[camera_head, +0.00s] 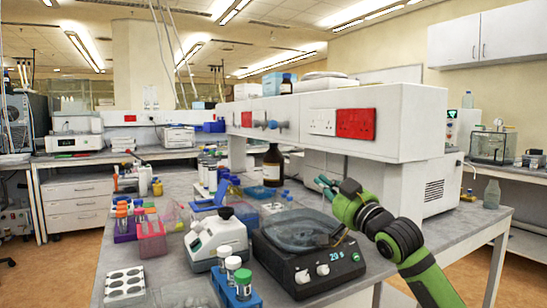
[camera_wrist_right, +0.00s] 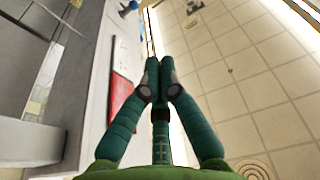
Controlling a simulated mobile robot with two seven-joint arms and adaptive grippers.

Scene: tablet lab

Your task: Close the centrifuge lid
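The centrifuge (camera_head: 277,262) is a black box with pale knobs and a display reading 29 s, on the grey bench in the head view. Its round, see-through, dark lid (camera_head: 298,228) appears to lie flat over the top; I cannot tell if it is fully down. My right gripper (camera_head: 322,184) is above and behind the lid's right side, apart from it. In the right wrist view its two teal fingers (camera_wrist_right: 160,64) meet at the tips with nothing between them. My left gripper is not in view.
A white device (camera_head: 215,240) stands left of the centrifuge, with a blue tube rack (camera_head: 233,292) in front. A pink rack (camera_head: 151,244) and a white well block (camera_head: 125,285) are further left. A brown bottle (camera_head: 272,166) stands behind. A white shelf unit (camera_head: 400,122) is close behind my right arm.

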